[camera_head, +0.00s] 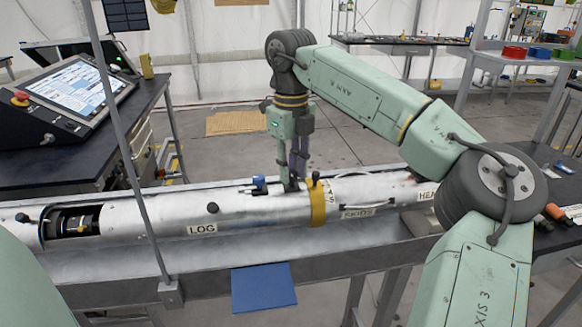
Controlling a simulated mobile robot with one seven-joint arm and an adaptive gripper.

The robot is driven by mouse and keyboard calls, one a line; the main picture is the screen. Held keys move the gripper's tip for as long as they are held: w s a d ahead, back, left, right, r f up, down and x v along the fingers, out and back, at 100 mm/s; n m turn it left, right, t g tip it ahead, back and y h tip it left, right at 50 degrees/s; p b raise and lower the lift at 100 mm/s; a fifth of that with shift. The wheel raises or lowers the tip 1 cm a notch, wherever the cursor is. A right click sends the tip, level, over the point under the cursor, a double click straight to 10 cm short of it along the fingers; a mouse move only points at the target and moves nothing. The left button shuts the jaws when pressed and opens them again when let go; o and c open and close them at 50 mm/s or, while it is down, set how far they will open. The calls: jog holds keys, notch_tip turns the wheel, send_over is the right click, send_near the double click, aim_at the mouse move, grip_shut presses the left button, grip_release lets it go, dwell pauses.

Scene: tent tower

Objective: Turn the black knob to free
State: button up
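A long silver tube (165,215) lies across the bench. A dark knob-like part (291,186) sits on its top, just left of a yellow ring (318,205). My gripper (291,180) points down with its fingertips at this part, which they partly hide. I cannot tell whether the fingers are closed on it. A third black knob (22,217) is at the tube's left end. The frame does not show which knob the task means.
A blue part (259,184) stands on the tube just left of my gripper. A thin grey post (128,140) rises in front of the tube. A control screen (68,90) stands at left. A blue plate (264,290) lies below the tube at the front.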

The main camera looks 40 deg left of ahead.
aim_at(291, 174)
jog(key=o, duration=0.4)
notch_tip(291, 174, up, 12)
dwell(0.6)
dwell(0.4)
